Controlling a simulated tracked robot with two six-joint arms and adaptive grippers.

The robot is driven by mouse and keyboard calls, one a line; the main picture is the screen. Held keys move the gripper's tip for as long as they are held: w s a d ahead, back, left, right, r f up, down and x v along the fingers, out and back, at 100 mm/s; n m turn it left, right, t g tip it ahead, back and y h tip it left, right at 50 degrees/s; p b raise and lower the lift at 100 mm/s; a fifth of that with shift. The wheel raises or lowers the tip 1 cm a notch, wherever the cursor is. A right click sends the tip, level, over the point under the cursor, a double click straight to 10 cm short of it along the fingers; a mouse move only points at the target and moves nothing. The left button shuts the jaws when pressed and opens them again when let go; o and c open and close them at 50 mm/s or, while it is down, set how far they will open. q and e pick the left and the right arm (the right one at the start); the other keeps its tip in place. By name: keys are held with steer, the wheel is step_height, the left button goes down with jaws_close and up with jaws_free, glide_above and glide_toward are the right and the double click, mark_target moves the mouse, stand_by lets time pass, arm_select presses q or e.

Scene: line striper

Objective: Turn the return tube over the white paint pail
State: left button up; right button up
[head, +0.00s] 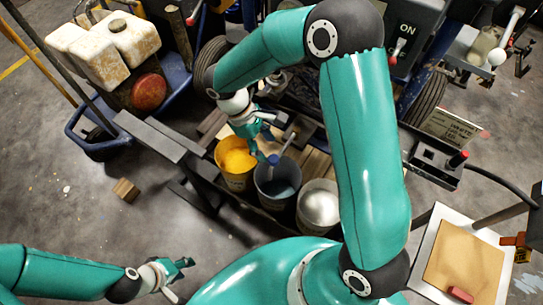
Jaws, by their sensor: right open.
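The pail with whitish contents (318,207) stands at the right end of a row of three pails on the low frame. What looks like the return tube (287,141) is a short grey tube with a blue end, pointing down over the middle, grey pail (277,188), not over the white one. My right gripper (261,136) is open above the yellow and grey pails, its fingers close to the tube; I cannot tell whether they touch it. My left gripper (178,277) is open and empty at lower left, away from the pails.
A yellow pail (234,163) stands left of the grey one. A wooden block (126,190) lies on the floor. A board on a tray (464,259) is at lower right. The floor at left is mostly clear.

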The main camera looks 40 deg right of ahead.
mark_target(272, 159)
steer(key=x, duration=0.5)
steer(key=shift+s+f, duration=0.15)
steer(key=shift+f, duration=0.2)
steer(key=shift+c, duration=0.3)
jaws_close()
